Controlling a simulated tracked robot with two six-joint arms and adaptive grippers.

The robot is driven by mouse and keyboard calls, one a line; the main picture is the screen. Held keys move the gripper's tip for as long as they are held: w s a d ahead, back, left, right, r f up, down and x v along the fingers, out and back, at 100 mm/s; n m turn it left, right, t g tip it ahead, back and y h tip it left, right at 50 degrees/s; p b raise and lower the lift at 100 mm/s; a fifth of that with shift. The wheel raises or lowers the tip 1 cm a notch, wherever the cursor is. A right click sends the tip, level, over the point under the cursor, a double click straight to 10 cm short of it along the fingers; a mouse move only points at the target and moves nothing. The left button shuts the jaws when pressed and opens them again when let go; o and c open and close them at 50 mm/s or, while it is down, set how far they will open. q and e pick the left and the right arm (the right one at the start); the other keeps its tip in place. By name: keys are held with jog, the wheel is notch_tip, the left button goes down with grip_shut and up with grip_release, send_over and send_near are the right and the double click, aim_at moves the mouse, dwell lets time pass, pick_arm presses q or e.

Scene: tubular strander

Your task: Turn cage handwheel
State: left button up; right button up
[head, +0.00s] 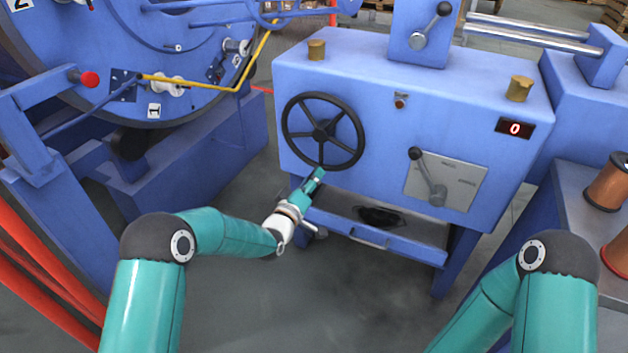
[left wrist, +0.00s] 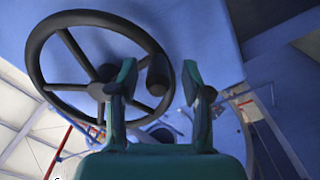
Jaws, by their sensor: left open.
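The cage handwheel (head: 324,130) is a black wheel with spokes on the front of the blue machine cabinet. In the left wrist view the same handwheel (left wrist: 84,17) fills the upper left. A dark handle knob (left wrist: 158,76) on the wheel shows between my fingertips in that view; I cannot tell if it touches either finger. My left gripper (head: 318,175) is at the lower edge of the wheel rim, reaching up from below. In the wrist view my left gripper (left wrist: 158,83) has its two teal fingers apart. My right gripper is out of view.
The blue cabinet (head: 300,76) also carries a lever on a grey plate (head: 458,181) and a red display reading 0 (head: 514,128). An open tray (head: 375,222) lies below the wheel. The large blue cage drum (head: 130,50) stands left. Copper spools (head: 607,187) stand at the right.

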pick_arm(q)
jog(key=shift+w+d, duration=0.25)
jog(key=shift+w, duration=0.4)
jog(key=shift+c, duration=0.2)
grip_shut()
